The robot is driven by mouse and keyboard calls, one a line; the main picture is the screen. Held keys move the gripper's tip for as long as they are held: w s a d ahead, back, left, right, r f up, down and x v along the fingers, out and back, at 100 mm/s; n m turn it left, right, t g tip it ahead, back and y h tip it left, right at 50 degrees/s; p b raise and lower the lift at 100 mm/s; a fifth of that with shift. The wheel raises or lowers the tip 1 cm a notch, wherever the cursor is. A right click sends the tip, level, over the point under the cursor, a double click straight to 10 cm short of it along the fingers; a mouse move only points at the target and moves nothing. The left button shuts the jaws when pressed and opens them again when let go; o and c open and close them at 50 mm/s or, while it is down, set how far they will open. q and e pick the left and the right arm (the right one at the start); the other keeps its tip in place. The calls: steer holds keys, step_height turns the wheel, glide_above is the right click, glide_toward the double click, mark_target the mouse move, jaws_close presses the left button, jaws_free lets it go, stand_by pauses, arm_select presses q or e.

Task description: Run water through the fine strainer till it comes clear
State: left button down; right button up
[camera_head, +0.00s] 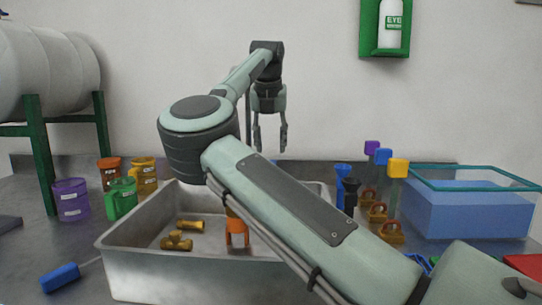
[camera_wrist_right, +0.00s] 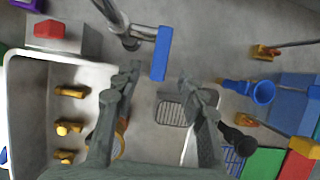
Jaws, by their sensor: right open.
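My right gripper (camera_head: 270,146) is open and points down above the back of the metal basin (camera_head: 150,272). Nothing is between its fingers in the head view. In the right wrist view a grey metal pipe with a blue lever (camera_wrist_right: 161,54) lies just beyond and between the open fingertips; I cannot tell if they touch. No running water shows. I cannot pick out the fine strainer for certain. A blue funnel-like piece (camera_wrist_right: 263,92) and a dark one (camera_wrist_right: 240,141) are right of the basin. An orange piece (camera_head: 237,232) is in the basin, partly hidden by my arm.
Brass fittings (camera_head: 177,242) lie in the basin. Purple (camera_head: 71,200), green and orange cups stand left of it. A clear tank of blue water (camera_head: 468,212) and several brass weight-like pieces (camera_head: 390,233) are at right. A white drum (camera_head: 45,70) stands at upper left.

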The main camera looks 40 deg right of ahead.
steer(key=v, duration=0.6)
steer(key=shift+r, duration=0.35)
steer(key=shift+s+a, duration=0.1)
